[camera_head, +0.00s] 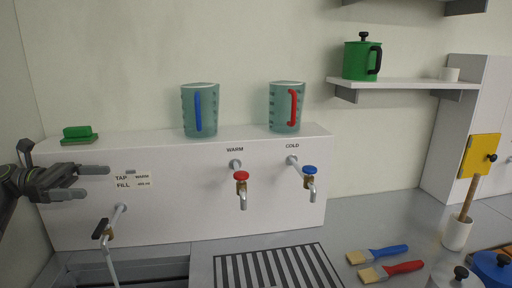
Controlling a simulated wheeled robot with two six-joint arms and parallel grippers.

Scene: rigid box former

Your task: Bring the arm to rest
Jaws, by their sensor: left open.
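My left gripper (94,183) reaches in from the left edge, in front of the white tap panel (190,220). Its two dark grey fingers point right and are apart, with nothing between them. It is just left of the label reading "TAP" and "FILL" and above a tap with a dark handle (101,228). Most of my left arm is outside the picture. My right gripper is not in view.
A green block (77,132) and two measuring jugs, blue-handled (208,115) and red-handled (282,110), stand on the panel's ledge. Warm (241,188) and cold (309,181) taps project from it. Two brushes (388,254) lie right of the striped grille (275,268).

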